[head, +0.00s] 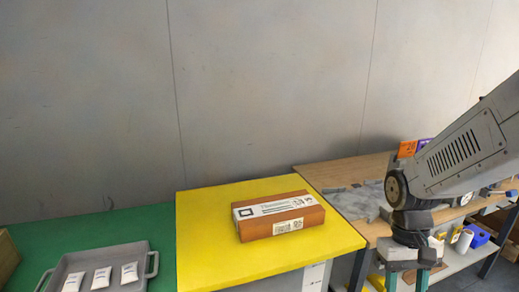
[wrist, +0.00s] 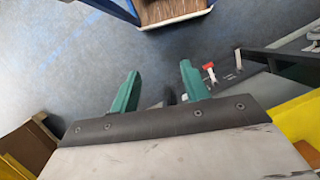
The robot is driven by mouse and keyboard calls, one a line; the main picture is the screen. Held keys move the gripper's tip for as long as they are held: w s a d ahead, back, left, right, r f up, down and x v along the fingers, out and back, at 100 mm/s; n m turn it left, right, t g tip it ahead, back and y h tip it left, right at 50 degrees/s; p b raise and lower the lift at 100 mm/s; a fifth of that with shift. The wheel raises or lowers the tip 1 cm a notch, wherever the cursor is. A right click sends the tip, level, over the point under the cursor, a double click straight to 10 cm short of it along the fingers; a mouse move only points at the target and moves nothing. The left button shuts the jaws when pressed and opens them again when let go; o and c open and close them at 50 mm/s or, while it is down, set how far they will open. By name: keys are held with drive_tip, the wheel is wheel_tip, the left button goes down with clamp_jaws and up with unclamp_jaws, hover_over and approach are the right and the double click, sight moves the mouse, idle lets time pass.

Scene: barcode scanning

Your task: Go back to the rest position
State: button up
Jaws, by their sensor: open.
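My gripper (head: 406,280) hangs at the right of the head view, at the lower end of my arm, in front of the wooden table.
A grey tray (head: 97,255) with three white packets stands on the green table (head: 110,228) at the left. The wooden table (head: 340,172) at the right holds grey pieces and an orange item (head: 407,149). A shelf below holds several small items, including a blue one (head: 477,236).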

drive_tip(key=s+a+r+t, duration=0.2)
drive_tip(key=s+r+t, duration=0.3)
drive_tip(key=s+r, duration=0.6)
wheel_tip(320, 180, up, 2)
drive_tip(key=shift+a+r, duration=0.15)
drive_tip(key=shift+a, duration=0.2)
